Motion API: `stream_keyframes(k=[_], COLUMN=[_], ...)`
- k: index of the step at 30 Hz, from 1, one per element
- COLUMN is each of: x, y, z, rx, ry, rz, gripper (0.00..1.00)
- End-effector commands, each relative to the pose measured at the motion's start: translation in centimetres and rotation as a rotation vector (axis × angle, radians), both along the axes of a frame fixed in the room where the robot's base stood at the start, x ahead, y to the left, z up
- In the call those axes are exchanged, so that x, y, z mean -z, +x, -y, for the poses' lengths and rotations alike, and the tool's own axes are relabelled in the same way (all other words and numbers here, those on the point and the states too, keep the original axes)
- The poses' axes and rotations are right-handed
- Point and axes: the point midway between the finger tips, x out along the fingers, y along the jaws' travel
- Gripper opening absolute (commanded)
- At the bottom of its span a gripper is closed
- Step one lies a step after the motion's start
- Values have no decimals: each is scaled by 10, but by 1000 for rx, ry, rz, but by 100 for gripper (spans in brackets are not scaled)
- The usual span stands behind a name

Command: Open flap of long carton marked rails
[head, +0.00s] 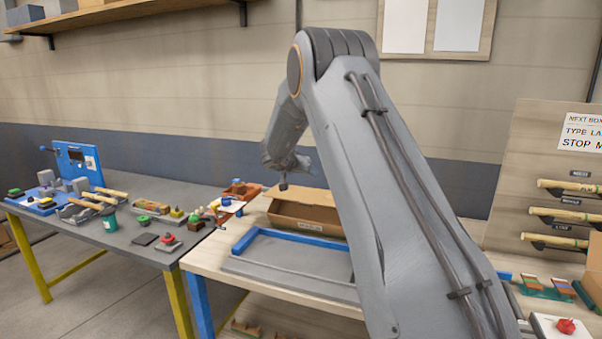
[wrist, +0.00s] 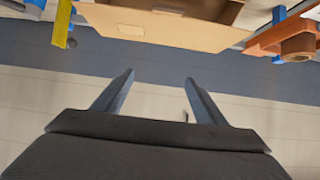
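A long brown carton (head: 300,224) stands at the back of the wooden bench, left of my arm. A small pale label is on its front; I cannot read it. A lighter flap panel (head: 305,196) shows at its back edge, and the darker inside is visible in front of it, so the carton looks open. In the wrist view the flap panel (wrist: 165,31) spans the top. My gripper (wrist: 158,76) is open and empty, its fingers apart and clear of the panel. In the head view my gripper (head: 284,184) is above the carton's back left; its fingers are small there.
A grey tray (head: 290,264) with a blue edge lies in front of the carton. A grey table (head: 120,240) holds tools and blocks. A sign board (head: 530,150) with wooden rails is at right.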

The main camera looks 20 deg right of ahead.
Motion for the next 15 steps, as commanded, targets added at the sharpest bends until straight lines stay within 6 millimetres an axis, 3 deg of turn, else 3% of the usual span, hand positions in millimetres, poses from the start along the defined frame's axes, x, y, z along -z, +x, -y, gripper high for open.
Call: stream_keyframes(k=[8, 15], x=[-1, -14], y=[-2, -19], z=[-2, -18], rx=[0, 0], ry=[0, 0], rz=[0, 2], gripper=[66, 66])
